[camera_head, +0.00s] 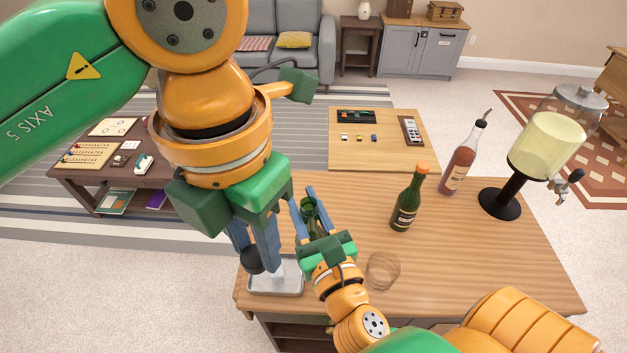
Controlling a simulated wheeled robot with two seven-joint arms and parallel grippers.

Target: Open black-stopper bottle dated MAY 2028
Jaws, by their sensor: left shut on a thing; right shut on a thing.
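A dark green bottle (308,208) stands at the left part of the wooden counter, partly hidden by my grippers. My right gripper (308,203) is shut on it. My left gripper (252,247) is to the left of the bottle, pointing down, and is shut on a round black piece that looks like the black stopper (251,262). The black piece is apart from the bottle and over the left edge of a grey tray (290,290). I cannot read a date on the held bottle.
An orange-capped green bottle (406,200) and a reddish bottle with a pourer (461,160) stand further right. A drink dispenser (535,145) stands at the right. The counter's right front is clear.

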